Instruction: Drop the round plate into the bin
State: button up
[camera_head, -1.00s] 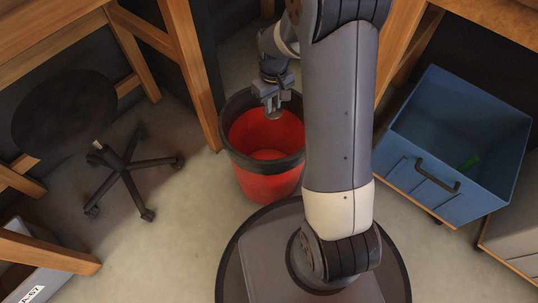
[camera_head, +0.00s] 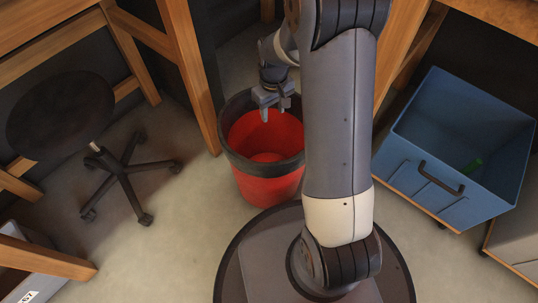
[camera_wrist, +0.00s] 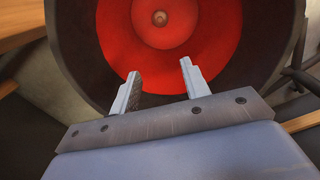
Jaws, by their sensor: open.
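The red bin (camera_head: 268,186) with a dark rim stands on the floor behind my base. It fills the top of the wrist view (camera_wrist: 225,60). My gripper (camera_head: 274,114) is above the bin's opening, towards its back rim. Its two fingers (camera_wrist: 158,82) are apart with nothing between them. A round red disc shape with a small pale centre (camera_wrist: 160,18) shows deep inside the bin. I cannot tell whether this is the round plate or the bin's floor. No other round plate is visible.
A black swivel chair (camera_head: 60,115) is at left. Wooden bench legs (camera_head: 188,75) stand close to the bin's left. Floor between chair and bin is clear.

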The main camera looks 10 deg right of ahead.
notch_tip(320, 180, up, 11)
jog(key=p, duration=0.4)
jog(key=shift+p, duration=0.4)
jog(key=shift+f, duration=0.1)
notch_tip(320, 180, down, 11)
jog(key=b, duration=0.5)
jog(key=shift+r+p, duration=2.5)
jog(key=shift+r, duration=0.35)
jog(key=shift+f, duration=0.1)
